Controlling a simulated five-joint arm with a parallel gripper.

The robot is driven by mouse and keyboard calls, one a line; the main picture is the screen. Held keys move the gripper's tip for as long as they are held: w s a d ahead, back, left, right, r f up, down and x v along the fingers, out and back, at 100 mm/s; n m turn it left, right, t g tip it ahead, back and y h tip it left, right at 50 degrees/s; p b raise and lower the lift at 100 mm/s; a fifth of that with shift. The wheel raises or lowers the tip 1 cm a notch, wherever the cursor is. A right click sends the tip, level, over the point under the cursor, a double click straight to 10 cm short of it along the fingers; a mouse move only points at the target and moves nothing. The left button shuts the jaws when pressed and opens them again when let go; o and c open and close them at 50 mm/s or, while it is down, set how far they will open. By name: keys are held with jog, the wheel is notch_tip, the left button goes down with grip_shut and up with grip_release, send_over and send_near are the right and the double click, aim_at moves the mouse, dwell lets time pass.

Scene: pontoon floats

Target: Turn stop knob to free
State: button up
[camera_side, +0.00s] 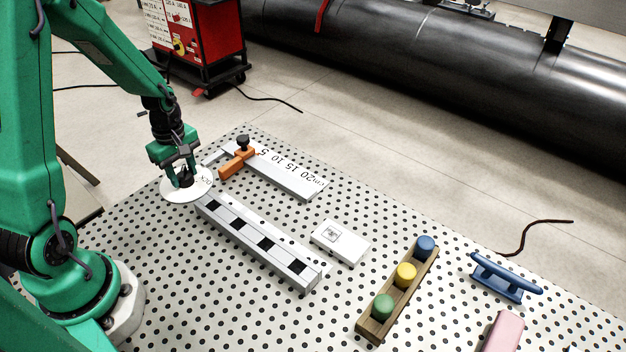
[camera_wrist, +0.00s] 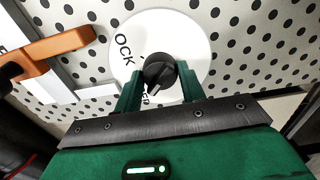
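The stop knob (camera_wrist: 159,71) is black and sits on a round white dial plate (camera_wrist: 192,36). Letters "OCK" show on the dial's left in the wrist view; more lettering below the knob is partly hidden. My gripper (camera_wrist: 160,86) is over the dial, pointing down, with its green fingers on either side of the knob. The fingers look apart, with small gaps to the knob. In the side view my gripper (camera_side: 184,180) hides most of the knob. I cannot tell the knob's pointing direction.
An orange slider (camera_side: 237,163) with a black knob sits on a numbered scale (camera_side: 285,172) close behind the dial. The slotted rail (camera_side: 262,240), a white switch plate (camera_side: 347,248), a wooden peg holder (camera_side: 378,325) and a blue cleat (camera_side: 505,277) stand to the right.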

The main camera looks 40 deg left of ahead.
aim_at(183, 172)
jog(key=o, duration=0.4)
jog(key=shift+c, duration=0.2)
jog(key=shift+r, duration=0.15)
jog(key=shift+r, duration=3.8)
jog(key=shift+d+r, duration=0.15)
jog(key=shift+r, duration=0.1)
jog(key=s+d+r+m+t, duration=0.2)
jog(key=s+d+r+m, duration=0.2)
jog(key=d+r+m, duration=0.3)
jog(key=s+d+r+m+t, duration=0.3)
jog(key=s+d+r+m, duration=0.2)
jog(key=m, duration=0.6)
notch_tip(183, 172, up, 3)
jog(key=d, duration=0.2)
jog(key=shift+d+r+t, duration=0.15)
jog(key=shift+d+t, duration=0.15)
jog(key=shift+d, duration=0.05)
